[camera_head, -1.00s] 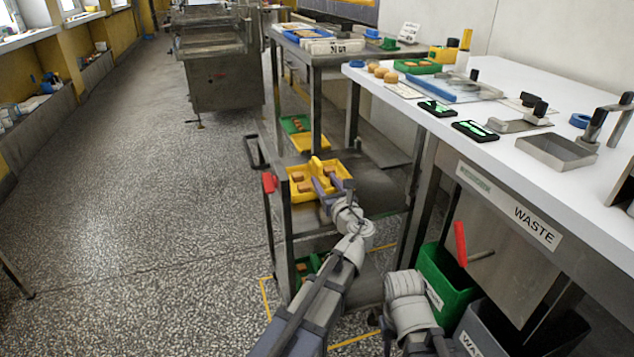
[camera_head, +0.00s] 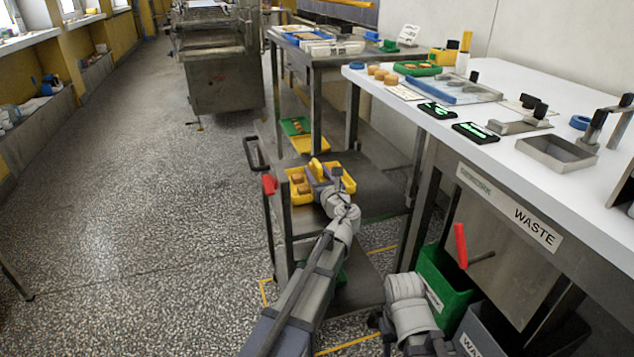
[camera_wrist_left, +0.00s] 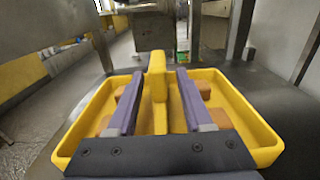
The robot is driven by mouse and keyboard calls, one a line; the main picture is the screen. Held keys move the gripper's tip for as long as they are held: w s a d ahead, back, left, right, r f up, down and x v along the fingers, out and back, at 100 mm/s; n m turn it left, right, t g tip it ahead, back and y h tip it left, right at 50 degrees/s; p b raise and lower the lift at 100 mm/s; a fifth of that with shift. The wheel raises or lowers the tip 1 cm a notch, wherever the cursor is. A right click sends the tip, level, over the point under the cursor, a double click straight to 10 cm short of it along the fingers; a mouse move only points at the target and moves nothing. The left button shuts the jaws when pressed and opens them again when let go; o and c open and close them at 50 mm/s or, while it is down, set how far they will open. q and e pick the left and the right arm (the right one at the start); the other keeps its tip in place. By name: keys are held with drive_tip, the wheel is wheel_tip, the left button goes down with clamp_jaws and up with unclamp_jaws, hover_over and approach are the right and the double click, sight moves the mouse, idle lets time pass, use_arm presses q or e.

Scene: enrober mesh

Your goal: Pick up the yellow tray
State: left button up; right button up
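The yellow tray (camera_head: 301,199) sits on a grey shelf of the metal cart and holds brown blocks. In the left wrist view the tray (camera_wrist_left: 262,134) has an upright yellow handle (camera_wrist_left: 157,66) in its middle. My left gripper (camera_head: 324,174) is over the tray, its purple fingers pointing along it. The fingers of the left gripper (camera_wrist_left: 158,92) are open, one on each side of the handle, with gaps between. The gripper and wrist hide the near part of the tray. My right arm shows at the bottom of the head view, but its gripper does not.
Another yellow tray (camera_head: 311,144) and a green tray (camera_head: 294,126) lie farther back on the cart. A red part (camera_head: 269,184) is on the cart's left post. The white worktable (camera_head: 500,118) and a green bin (camera_head: 441,280) stand to the right. Open floor lies left.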

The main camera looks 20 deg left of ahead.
use_arm(q)
clamp_jaws()
idle(1.2)
